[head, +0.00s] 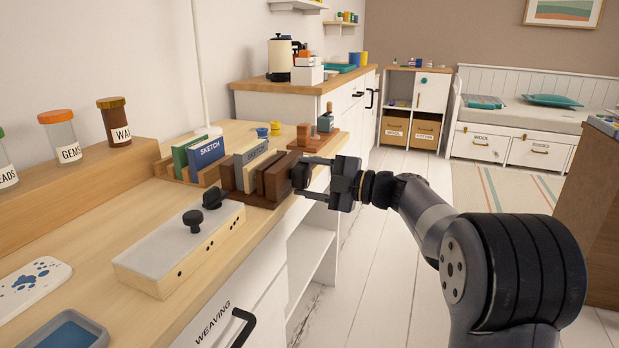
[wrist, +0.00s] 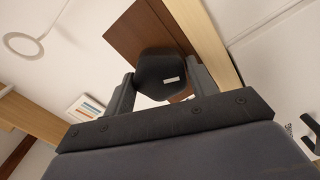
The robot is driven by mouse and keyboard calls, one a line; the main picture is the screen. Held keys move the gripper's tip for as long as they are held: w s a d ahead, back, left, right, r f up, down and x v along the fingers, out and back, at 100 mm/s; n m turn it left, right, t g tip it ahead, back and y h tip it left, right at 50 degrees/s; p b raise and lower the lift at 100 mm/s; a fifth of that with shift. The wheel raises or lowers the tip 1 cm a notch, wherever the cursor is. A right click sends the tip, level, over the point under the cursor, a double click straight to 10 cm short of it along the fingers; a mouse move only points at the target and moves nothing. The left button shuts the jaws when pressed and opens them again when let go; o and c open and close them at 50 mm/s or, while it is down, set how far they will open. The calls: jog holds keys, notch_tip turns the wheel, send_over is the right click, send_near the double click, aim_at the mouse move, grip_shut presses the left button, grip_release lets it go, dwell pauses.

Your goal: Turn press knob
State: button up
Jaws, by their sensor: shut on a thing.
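The press (head: 272,180) is a set of dark brown upright boards on a brown base at the desk's front edge, with a grey book clamped between boards. Its dark round knob (head: 299,175) sticks out from the end board toward my gripper (head: 312,179). My gripper is shut on the knob, one finger on each side. In the wrist view the black knob (wrist: 163,72) has a small pale mark on its face and sits between the fingertips (wrist: 163,88). The brown end board (wrist: 130,32) shows behind it. My fingers hide part of the knob's sides.
A pale box with black knobs (head: 180,250) stands in front of the press on the desk. A rack with green and blue books (head: 200,155) is behind it. A brown stand with wooden tools (head: 318,138) is beyond. The floor (head: 385,250) right of the desk is clear.

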jog(key=o, duration=1)
jog(key=shift+c, duration=0.2)
jog(key=shift+d, duration=0.15)
jog(key=v, duration=1)
jog(key=shift+d, duration=0.25)
jog(key=shift+o, duration=0.2)
jog(key=shift+s, duration=0.15)
